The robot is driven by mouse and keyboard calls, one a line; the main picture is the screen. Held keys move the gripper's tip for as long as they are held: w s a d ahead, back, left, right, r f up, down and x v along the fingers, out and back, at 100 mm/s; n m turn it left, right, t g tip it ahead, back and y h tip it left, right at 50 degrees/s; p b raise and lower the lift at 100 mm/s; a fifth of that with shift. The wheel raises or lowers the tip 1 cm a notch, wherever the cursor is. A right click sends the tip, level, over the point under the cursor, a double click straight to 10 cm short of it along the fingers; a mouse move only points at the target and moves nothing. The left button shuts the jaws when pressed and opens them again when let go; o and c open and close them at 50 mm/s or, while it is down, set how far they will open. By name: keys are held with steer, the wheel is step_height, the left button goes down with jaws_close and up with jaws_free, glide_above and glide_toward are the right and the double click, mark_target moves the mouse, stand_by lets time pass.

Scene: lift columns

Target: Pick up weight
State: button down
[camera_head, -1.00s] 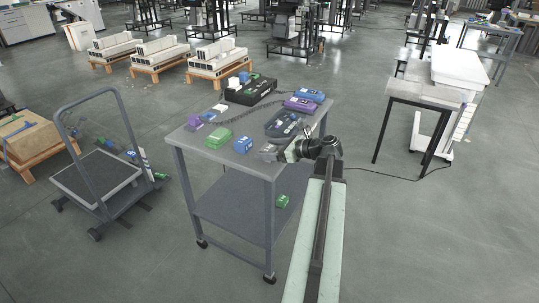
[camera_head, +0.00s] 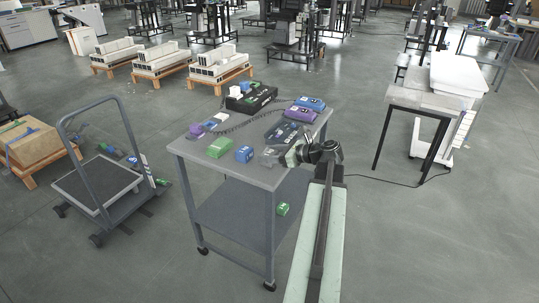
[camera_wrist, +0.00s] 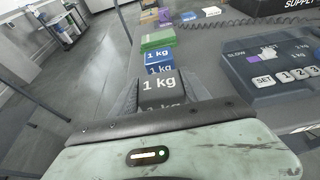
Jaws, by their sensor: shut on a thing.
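My gripper (camera_wrist: 160,93) is shut on a dark grey weight marked "1 kg" (camera_wrist: 158,84), with a finger on each side of it in the wrist view. In the head view my gripper (camera_head: 272,158) is low over the front right part of the grey cart top (camera_head: 262,177). I cannot tell whether the weight touches the cart. A blue "1 kg" weight (camera_wrist: 158,57) stands just beyond it, also seen in the head view (camera_head: 244,154). A green weight (camera_head: 220,147) lies left of the blue one.
A dark device with a keypad (camera_wrist: 282,65) lies right of my gripper. Purple and blue packs (camera_head: 304,108) and a black box (camera_head: 251,97) are at the back of the cart. A platform trolley (camera_head: 100,185) stands left.

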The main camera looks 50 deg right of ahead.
steer(key=shift+r+p, duration=0.3)
steer(key=shift+r, duration=0.4)
steer(key=s+d+r+p, duration=0.1)
steer(key=s+d, duration=0.8)
steer(key=s, duration=0.4)
steer(key=shift+r, duration=0.2)
